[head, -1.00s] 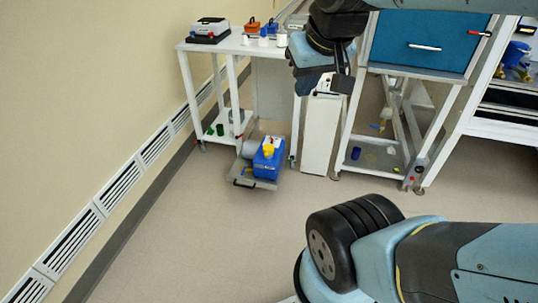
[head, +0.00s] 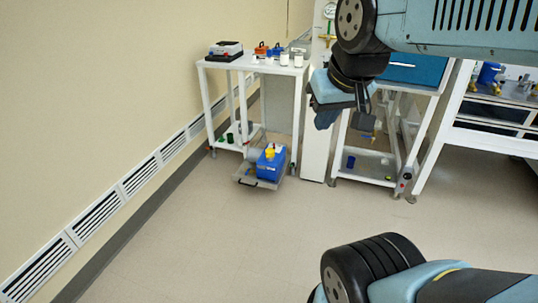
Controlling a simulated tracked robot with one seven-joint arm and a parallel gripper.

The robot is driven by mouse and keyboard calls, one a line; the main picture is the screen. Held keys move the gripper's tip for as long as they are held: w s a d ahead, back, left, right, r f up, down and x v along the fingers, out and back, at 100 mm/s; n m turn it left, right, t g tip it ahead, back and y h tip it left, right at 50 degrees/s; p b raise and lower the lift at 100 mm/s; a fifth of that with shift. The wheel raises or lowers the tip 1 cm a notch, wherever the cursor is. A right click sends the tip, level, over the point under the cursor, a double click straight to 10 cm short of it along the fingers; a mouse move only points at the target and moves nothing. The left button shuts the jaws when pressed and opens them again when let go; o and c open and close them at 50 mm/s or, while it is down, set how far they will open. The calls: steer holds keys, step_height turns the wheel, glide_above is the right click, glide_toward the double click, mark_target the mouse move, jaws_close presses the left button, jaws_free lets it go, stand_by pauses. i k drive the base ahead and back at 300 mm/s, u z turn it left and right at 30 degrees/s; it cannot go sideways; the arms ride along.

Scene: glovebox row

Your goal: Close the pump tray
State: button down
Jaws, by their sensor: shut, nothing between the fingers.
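The pump tray (head: 246,181) is a grey, low tray with a dark front handle. It is pulled out from the foot of the white bench in the head view, near the floor. A blue pump (head: 269,167) with a yellow top stands on it. My gripper (head: 363,106) hangs from the arm at upper right, to the right of the tray in the picture and apart from it. Its fingers look small and dark, shut with nothing held. The tray's rear part is hidden behind the pump.
The white bench (head: 222,65) bears a black-and-white device (head: 225,50), orange and blue items and white jars. A tall white panel (head: 318,130) stands right of the tray. A blue-fronted glovebox stand (head: 365,178) is further right. The floor (head: 190,235) before the tray is clear.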

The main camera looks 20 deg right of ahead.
mark_target(268, 174)
steer(key=u, duration=0.25)
steer(key=i, duration=2.05)
steer(key=z, duration=0.7)
steer(key=k, duration=0.85)
steer(key=z, duration=0.15)
steer(key=i, duration=0.9)
steer(key=u, duration=0.05)
